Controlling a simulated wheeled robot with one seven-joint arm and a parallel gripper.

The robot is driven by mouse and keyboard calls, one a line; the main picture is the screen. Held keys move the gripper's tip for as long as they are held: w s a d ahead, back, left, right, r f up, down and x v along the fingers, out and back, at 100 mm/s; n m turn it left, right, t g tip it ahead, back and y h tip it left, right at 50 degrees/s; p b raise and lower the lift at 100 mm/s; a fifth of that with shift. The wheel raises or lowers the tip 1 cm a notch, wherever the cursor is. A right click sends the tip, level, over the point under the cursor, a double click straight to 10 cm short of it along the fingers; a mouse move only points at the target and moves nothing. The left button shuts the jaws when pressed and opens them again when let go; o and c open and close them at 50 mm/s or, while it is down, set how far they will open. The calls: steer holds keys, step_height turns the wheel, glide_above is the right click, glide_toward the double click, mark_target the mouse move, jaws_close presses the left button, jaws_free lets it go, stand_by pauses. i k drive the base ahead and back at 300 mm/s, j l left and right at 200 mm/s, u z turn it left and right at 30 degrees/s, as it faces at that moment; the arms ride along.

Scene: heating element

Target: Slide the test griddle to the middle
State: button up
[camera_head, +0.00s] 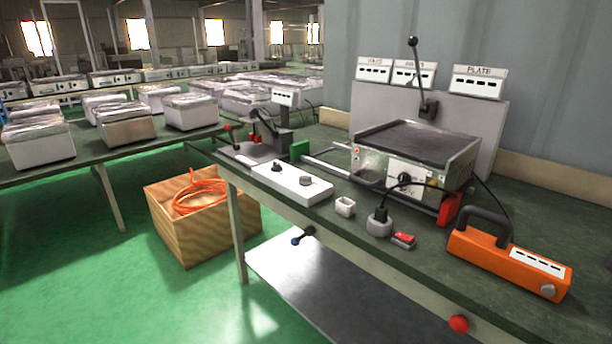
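The test griddle appears to be the metal box with a flat dark top plate (418,139), standing on the workbench right of centre in the head view. The griddle sits at the right end of these rails. A red part (449,209) shows below its near right corner. My gripper is not in view.
On the green bench stand a white control box (292,182), a small white cup (345,206), a grey socket (379,223), an orange handled case (508,262) and a black-and-red press (255,140). A black-knobbed lever (420,80) rises behind the griddle. A wooden crate (205,225) stands on the floor.

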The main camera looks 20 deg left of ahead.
mark_target(380, 153)
steer(key=u, duration=0.25)
steer(key=i+j+u, duration=0.25)
steer(key=i, duration=0.45)
steer(key=i+j+u, duration=0.2)
steer(key=i, duration=0.55)
